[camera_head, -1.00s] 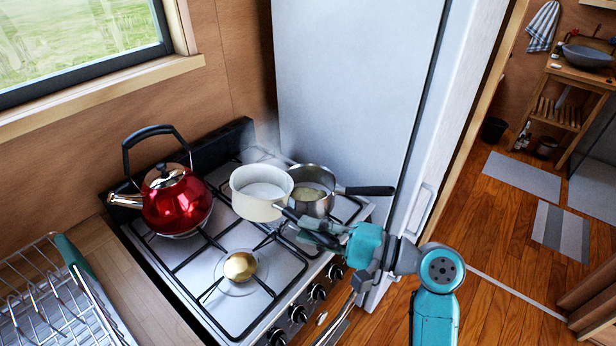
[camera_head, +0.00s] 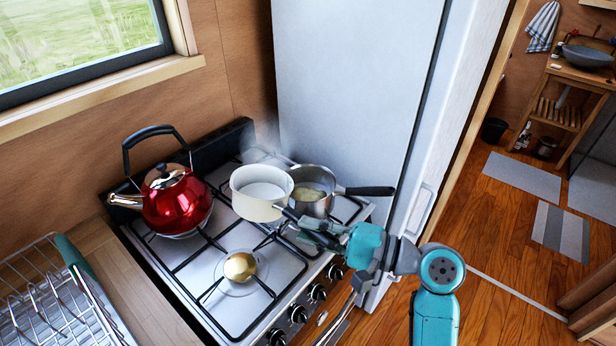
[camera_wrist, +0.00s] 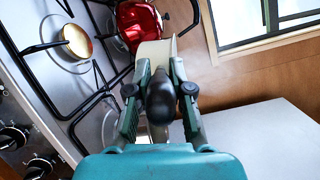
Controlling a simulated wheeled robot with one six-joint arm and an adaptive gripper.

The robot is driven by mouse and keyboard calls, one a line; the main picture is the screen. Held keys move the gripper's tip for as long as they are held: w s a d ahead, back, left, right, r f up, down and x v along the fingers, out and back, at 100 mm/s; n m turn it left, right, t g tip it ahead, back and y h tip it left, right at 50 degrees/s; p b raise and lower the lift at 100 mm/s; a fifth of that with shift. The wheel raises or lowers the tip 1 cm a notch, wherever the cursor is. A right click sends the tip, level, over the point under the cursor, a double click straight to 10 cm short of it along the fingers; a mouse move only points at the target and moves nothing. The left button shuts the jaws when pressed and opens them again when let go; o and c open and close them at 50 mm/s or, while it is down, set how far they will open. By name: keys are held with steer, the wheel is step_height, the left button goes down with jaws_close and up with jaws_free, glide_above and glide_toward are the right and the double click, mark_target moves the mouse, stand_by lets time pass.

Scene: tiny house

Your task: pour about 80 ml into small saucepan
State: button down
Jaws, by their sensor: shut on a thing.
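A cream-coloured pan (camera_head: 258,207) with pale liquid in it is held over the stove, about upright. My gripper (camera_head: 302,226) is shut on its dark handle. In the wrist view my gripper (camera_wrist: 160,92) has the black handle end (camera_wrist: 160,104) between its fingers, with part of the cream pan (camera_wrist: 154,55) beyond. A steel saucepan (camera_head: 318,207) with a black handle (camera_head: 368,190) stands on the back right of the stove, just right of the cream pan. Some pale yellowish content shows in it. The cream pan's rim hides part of its left side.
A red kettle (camera_head: 176,199) stands on the stove's left side. A small gold item (camera_head: 240,266) sits at the front burner. The fridge (camera_head: 355,90) rises close behind the saucepan. A wire dish rack (camera_head: 50,300) is at lower left. Faint steam rises behind the pans.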

stand_by(0.8)
steer(key=shift+s+a+f+n+h+b, duration=0.3)
steer(key=shift+s+a+f+n+h, duration=0.4)
steer(key=shift+s+a+f+n, duration=0.6)
steer(key=shift+w+a+r, duration=0.1)
steer(key=shift+w, duration=0.05)
stand_by(0.4)
